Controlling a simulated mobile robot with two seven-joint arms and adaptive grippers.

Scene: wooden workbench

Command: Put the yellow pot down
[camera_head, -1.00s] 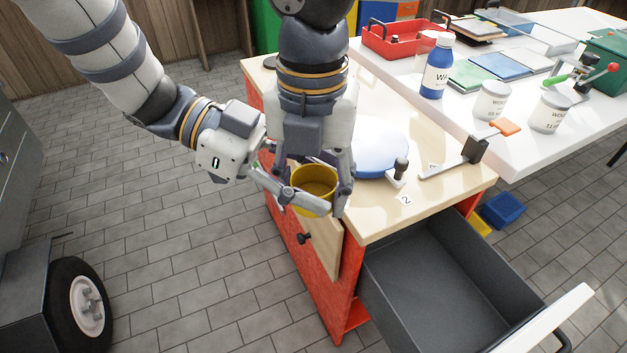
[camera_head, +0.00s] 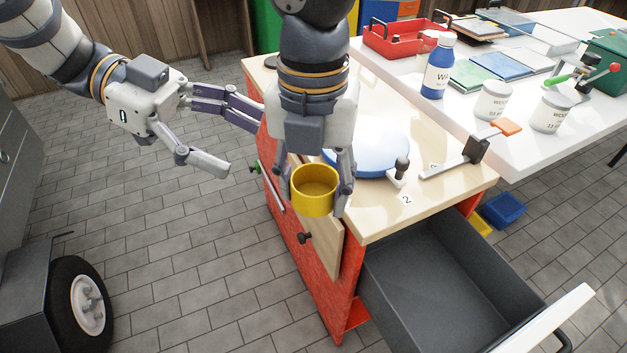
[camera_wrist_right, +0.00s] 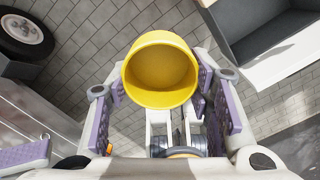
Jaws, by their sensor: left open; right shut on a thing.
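The yellow pot (camera_head: 315,205) is upright, open at the top and empty. It shows at the front left edge of the wooden bench top (camera_head: 385,215), and in the head view I cannot tell any gap below it. My right gripper (camera_head: 319,196) is shut on the pot, one finger on each side. In the right wrist view the pot (camera_wrist_right: 160,78) sits between the purple-padded fingers, with floor tiles behind it. My left gripper (camera_head: 245,147) is open and empty, apart from the pot, to the left of the bench.
A blue round disc (camera_head: 375,150) with a dark-knobbed lever lies on the bench beside the right gripper. An open grey drawer (camera_head: 440,285) juts out at the front. A dark-ended tool (camera_head: 465,155) lies at the right edge. Bottle, jars and trays stand on the white table (camera_head: 520,160).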

